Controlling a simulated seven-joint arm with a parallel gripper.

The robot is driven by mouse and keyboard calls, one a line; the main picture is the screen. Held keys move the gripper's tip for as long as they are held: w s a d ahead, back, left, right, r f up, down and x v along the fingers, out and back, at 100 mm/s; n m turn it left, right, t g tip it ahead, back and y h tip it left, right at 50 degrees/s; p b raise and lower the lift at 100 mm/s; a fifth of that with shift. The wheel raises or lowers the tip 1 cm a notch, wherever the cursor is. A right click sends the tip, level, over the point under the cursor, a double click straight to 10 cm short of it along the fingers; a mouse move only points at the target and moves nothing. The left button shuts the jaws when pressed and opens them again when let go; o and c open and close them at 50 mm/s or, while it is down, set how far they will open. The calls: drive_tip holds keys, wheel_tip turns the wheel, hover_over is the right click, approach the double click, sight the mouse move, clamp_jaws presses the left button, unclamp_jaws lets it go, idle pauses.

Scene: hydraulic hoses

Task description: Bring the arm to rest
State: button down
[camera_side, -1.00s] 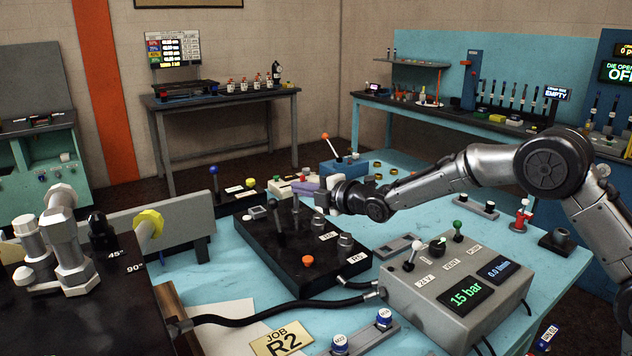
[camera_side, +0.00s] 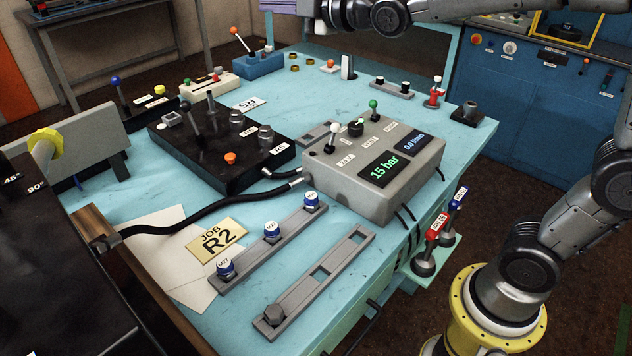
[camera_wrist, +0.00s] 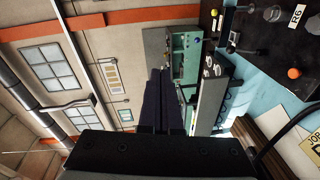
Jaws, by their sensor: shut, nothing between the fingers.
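My gripper (camera_side: 285,6) is at the top edge of the side view, partly cut off by the frame. Its dark purple fingers point left, held above the far side of the blue work table (camera_side: 420,185). The wrist view shows the fingers of my gripper (camera_wrist: 158,78) together, with nothing held between them. My arm reaches in from the right, clear of the table top.
A grey control box (camera_side: 375,165) reading 15 bar stands on the table. Slotted grey strips (camera_side: 320,278) lie in front. Space above the table is open.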

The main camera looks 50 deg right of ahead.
drive_tip(key=s+d+f+m+g+h, duration=0.1)
drive_tip(key=s+m, duration=0.1)
drive_tip(key=s, duration=0.4)
drive_tip(key=s+d+m+g+h, duration=0.1)
drive_tip(key=s+d+m, duration=0.15)
drive_tip(key=s, duration=0.25)
drive_tip(key=s+f+m+g, duration=0.4)
drive_tip(key=s+f+m, duration=0.2)
drive_tip(key=s+f, duration=0.3)
drive_tip(key=s+f+m+g, duration=0.5)
drive_tip(key=s+f, duration=0.4)
drive_tip(key=s, duration=0.5)
drive_tip(key=shift+f+m, duration=0.4)
drive_tip(key=shift+m, duration=0.45)
